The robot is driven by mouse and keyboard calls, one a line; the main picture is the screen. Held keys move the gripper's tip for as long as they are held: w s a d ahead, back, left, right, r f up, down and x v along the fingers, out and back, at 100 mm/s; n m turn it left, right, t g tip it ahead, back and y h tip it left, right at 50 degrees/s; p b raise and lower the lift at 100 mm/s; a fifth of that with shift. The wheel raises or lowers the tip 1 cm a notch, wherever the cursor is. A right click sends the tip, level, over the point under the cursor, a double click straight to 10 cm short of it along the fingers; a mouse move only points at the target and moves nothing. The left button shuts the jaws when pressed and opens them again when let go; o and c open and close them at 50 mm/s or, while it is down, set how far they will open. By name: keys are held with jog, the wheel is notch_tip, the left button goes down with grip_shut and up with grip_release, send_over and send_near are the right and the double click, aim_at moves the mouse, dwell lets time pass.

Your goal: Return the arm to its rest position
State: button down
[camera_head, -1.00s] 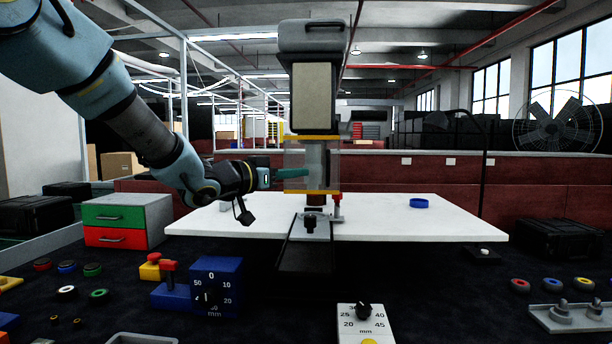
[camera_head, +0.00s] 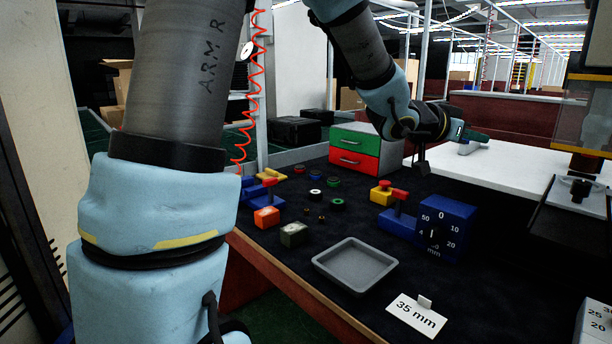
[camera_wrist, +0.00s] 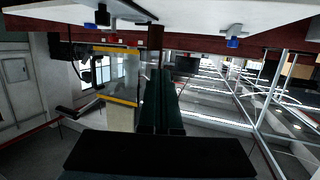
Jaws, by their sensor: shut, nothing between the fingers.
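My arm (camera_head: 365,50) reaches from the top of the head view over the back of the bench. My gripper (camera_head: 482,137) has green fingers that are shut with nothing between them. It is above the left part of the white table, left of the press with the clear guard (camera_head: 585,125) and apart from it. In the wrist view, my gripper (camera_wrist: 160,75) shows its two dark green fingers side by side, touching. That picture looks upside down, with the white table (camera_wrist: 195,10) along the top and the press guard (camera_wrist: 120,112) left of the fingers.
A green-and-red drawer box (camera_head: 362,145) stands below and left of my forearm. A blue dial block (camera_head: 445,225), a grey tray (camera_head: 355,265) and a 35 mm card (camera_head: 417,315) lie on the dark bench. Several coloured rings and small blocks lie further left.

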jog(key=w+a+f+n+t+y+p, duration=0.1)
jog(key=w+a+f+n+y, duration=0.2)
jog(key=a, duration=0.6)
jog(key=w+a+f+n+t+y+p, duration=0.15)
jog(key=a+f+y, duration=0.25)
jog(key=a, duration=0.5)
jog(key=w+a+f+n+y, duration=0.3)
jog(key=a+f+n, duration=0.1)
jog(key=a, duration=0.6)
jog(key=s+a+f+n+g+y, duration=0.2)
jog(key=s+a+g, duration=0.1)
jog(key=s+a, duration=0.4)
jog(key=s+a+f+n+g+y+p, duration=0.1)
jog(key=s+a+f+n+g+y, duration=0.1)
jog(key=s+a, duration=0.5)
jog(key=a+f+g, duration=0.1)
jog(key=a, duration=0.1)
jog(key=shift+s+a+f+n, duration=0.15)
jog(key=shift+a+f+n, duration=0.15)
jog(key=shift+a+n, duration=0.05)
